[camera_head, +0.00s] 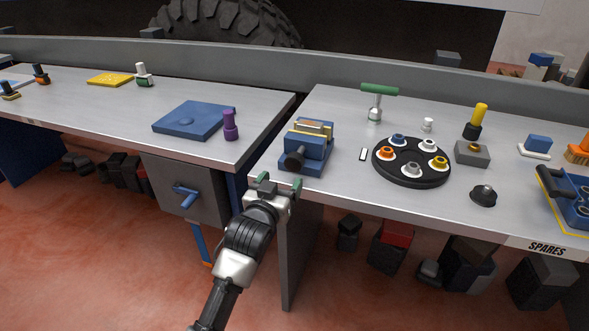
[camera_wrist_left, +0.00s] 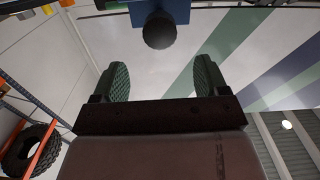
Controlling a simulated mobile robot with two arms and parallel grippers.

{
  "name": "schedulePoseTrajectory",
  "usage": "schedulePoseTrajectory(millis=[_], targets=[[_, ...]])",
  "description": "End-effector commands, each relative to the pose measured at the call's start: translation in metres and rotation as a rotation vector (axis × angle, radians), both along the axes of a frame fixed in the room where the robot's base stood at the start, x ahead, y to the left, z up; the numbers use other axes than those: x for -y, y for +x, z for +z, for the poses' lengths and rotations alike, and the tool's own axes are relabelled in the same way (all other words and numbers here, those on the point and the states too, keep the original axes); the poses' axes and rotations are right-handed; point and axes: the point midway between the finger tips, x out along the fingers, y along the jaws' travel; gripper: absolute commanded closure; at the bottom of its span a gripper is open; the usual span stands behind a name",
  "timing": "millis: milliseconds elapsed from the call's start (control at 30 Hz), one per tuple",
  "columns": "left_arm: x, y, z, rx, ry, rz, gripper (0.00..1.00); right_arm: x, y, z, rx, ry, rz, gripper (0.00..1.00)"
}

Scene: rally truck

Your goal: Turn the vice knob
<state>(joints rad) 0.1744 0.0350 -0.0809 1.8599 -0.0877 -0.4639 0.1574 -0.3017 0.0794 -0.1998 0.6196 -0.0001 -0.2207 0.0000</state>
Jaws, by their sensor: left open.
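The vice (camera_head: 317,147) is a blue block with a yellow and grey top. It stands at the left front corner of the right workbench. Its round black knob (camera_head: 294,158) faces the front edge. My left gripper (camera_head: 279,181) is just in front of and below the knob, with its green fingers apart and empty. In the left wrist view, the knob (camera_wrist_left: 160,32) is beyond the open fingertips (camera_wrist_left: 163,66), roughly centred between them and not touching. A blue part of the vice (camera_wrist_left: 178,10) shows behind it. My right gripper is not in view.
The right workbench (camera_head: 340,185) also holds a black round tray (camera_head: 410,179) with several coloured fittings and a green T-handle (camera_head: 379,90). The left workbench (camera_head: 70,110) holds a blue plate (camera_head: 190,119) and a purple knobbed piece (camera_head: 230,125). A gap separates the benches.

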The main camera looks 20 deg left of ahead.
Motion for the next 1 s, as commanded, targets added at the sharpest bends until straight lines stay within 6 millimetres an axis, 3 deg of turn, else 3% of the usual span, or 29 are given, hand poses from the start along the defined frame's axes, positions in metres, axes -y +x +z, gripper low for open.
schedulePoseTrajectory(millis=[300, 500, 700, 1000], targets=[[0.002, 0.057, 0.001, 0.001, 0.001, 0.0, 0.26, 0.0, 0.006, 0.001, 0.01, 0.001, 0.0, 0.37], [0.003, 0.084, 0.0, 0.0, 0.001, 0.0, 0.26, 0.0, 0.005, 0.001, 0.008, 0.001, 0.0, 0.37], [0.004, 0.096, 0.0, 0.0, 0.002, 0.0, 0.26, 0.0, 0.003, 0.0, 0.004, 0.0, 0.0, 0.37], [0.004, 0.097, 0.0, 0.0, 0.002, 0.0, 0.26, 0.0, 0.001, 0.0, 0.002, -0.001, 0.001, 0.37]])
